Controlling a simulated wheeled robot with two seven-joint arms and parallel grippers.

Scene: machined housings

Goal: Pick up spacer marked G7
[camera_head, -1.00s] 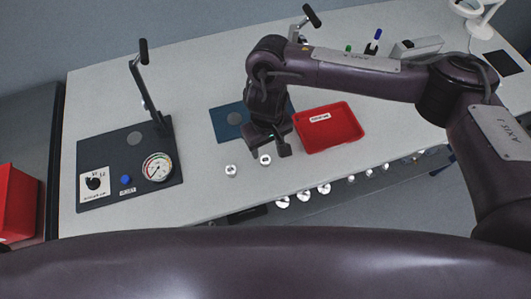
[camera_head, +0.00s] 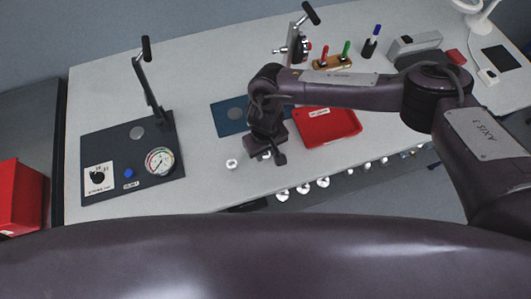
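Two small pale round spacers are near the front edge of the white bench. One spacer (camera_head: 232,164) stands clear to the left of my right gripper. The other spacer (camera_head: 266,156) is mostly hidden by my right gripper (camera_head: 267,158), which comes down over it from above. The gripper's fingers are apart, one on each side of this spacer, and I cannot see them touching it. The markings are too small to read, so I cannot tell which is G7. My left gripper is out of view.
A red tray (camera_head: 345,128) lies just right of the gripper, and a blue mat (camera_head: 228,122) lies behind it. A dark press plate with a gauge (camera_head: 160,161) is at left. Several pale round parts (camera_head: 323,182) sit below the bench's front edge.

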